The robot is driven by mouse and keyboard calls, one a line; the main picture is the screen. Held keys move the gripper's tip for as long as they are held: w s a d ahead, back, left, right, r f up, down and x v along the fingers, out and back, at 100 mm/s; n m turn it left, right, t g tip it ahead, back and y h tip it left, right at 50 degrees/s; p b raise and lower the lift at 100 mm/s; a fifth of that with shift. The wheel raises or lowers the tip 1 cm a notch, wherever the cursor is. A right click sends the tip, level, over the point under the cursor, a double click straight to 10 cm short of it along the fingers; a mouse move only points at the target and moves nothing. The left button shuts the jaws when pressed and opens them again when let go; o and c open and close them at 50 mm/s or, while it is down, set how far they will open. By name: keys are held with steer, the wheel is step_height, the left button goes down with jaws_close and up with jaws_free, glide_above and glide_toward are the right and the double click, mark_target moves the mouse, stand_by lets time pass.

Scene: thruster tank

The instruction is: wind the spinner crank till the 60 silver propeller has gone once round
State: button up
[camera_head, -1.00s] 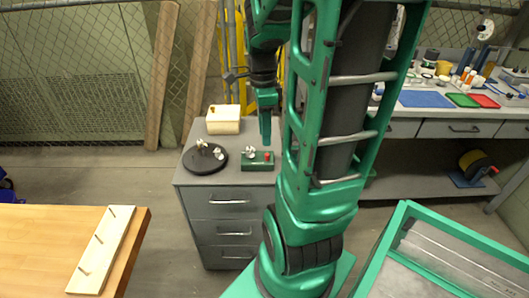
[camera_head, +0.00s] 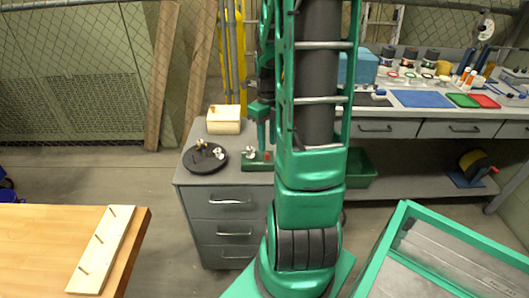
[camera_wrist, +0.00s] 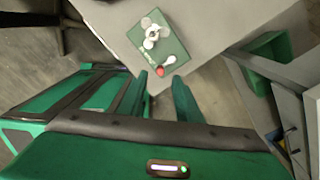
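The spinner is a green block (camera_head: 252,166) on top of the grey drawer cabinet, with a silver propeller (camera_head: 249,151) on it. In the wrist view the silver propeller (camera_wrist: 150,35) sits on the far part of the green block (camera_wrist: 170,42). The crank's red knob (camera_wrist: 160,71) and a pale metal arm (camera_wrist: 168,61) show at the block's near edge. My gripper (camera_wrist: 160,82) is open, its two green fingers apart with the red knob between and just beyond the tips in the picture. In the head view my gripper (camera_head: 262,146) is just above the block's right part; touching cannot be told.
A dark round stand (camera_head: 190,161) with small propellers is left of the spinner. A cream box (camera_head: 223,127) is behind. The cabinet top (camera_head: 205,178) is clear in front. A green bin (camera_head: 358,168) stands right of the cabinet; a workbench (camera_head: 470,113) with trays is at right.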

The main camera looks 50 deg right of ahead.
mark_target(267, 154)
steer(key=shift+f, duration=2.6)
steer(key=shift+c, duration=0.5)
jaws_close()
